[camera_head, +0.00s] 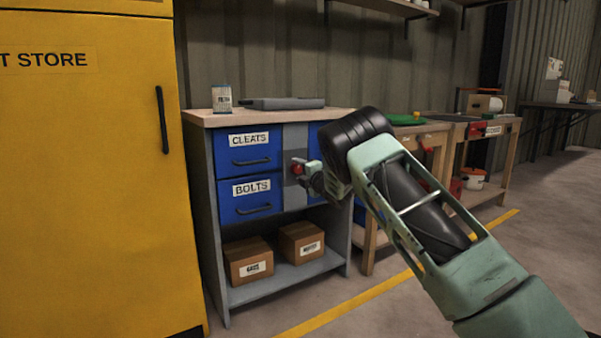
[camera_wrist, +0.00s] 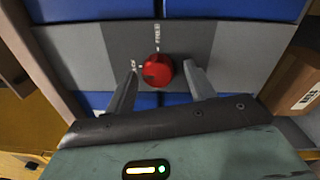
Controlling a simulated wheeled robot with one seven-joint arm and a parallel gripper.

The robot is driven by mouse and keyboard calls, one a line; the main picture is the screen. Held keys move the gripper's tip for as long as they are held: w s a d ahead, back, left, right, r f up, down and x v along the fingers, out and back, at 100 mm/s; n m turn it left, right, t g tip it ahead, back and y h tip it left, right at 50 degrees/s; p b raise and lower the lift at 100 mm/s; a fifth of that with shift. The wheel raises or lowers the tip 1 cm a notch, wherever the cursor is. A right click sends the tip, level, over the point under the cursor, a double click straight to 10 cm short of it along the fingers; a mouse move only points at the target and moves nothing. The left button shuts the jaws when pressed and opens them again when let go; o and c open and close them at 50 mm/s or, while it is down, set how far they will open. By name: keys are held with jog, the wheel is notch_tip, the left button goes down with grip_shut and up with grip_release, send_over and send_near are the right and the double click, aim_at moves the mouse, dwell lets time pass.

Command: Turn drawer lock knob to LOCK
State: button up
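The red round lock knob (camera_wrist: 157,70) sits on a grey panel (camera_wrist: 120,40) between blue drawer fronts. In the wrist view, lettering that looks like FREE is above the knob, and partly hidden lettering is at its left. I cannot tell which mark the knob points to. My gripper (camera_wrist: 160,72) is open, with one finger on each side of the knob and visible gaps between. In the head view the knob (camera_head: 297,167) shows at the fingertips of my gripper (camera_head: 301,170), on the cabinet's grey middle strip.
Blue drawers labelled CLEATS (camera_head: 249,151) and BOLTS (camera_head: 250,198) are left of the strip. Cardboard boxes (camera_head: 249,262) lie on the lower shelf. A tin (camera_head: 221,98) and a grey flat case (camera_head: 283,103) stand on top. A yellow cabinet (camera_head: 90,200) is close at left.

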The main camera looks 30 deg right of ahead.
jog(key=shift+s+r, duration=0.1)
jog(key=shift+s, duration=0.3)
jog(key=s+p, duration=0.6)
jog(key=s, duration=1)
jog(key=shift+s+d+f, duration=0.3)
jog(key=shift+f, duration=0.15)
